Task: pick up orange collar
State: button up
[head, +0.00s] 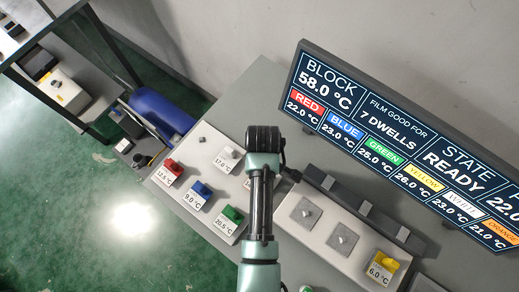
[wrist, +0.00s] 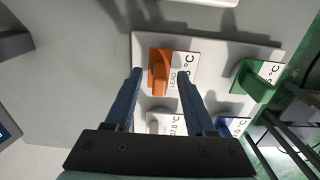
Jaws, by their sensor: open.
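The orange collar (wrist: 160,72) shows in the wrist view as an orange block with an upright grip, beside a white label. It sits on a pale plate with other coloured pieces. My gripper (wrist: 163,85) is open, with one dark finger on each side of the orange collar in the picture. I cannot tell how far above the collar the fingertips are, and I see no contact. In the head view my arm covers the place where the orange collar would be, and my fingers are hidden there.
A green collar (wrist: 252,82), a white collar (wrist: 160,122) and a blue collar (wrist: 228,125) stand close by in the wrist view. In the head view, a red collar (head: 172,167) is on the left and a yellow collar (head: 385,262) is on the long block. A display (head: 400,140) stands behind.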

jog(key=shift+f, duration=0.1)
grip_shut()
jog(key=shift+r, duration=0.2)
dwell(0.4)
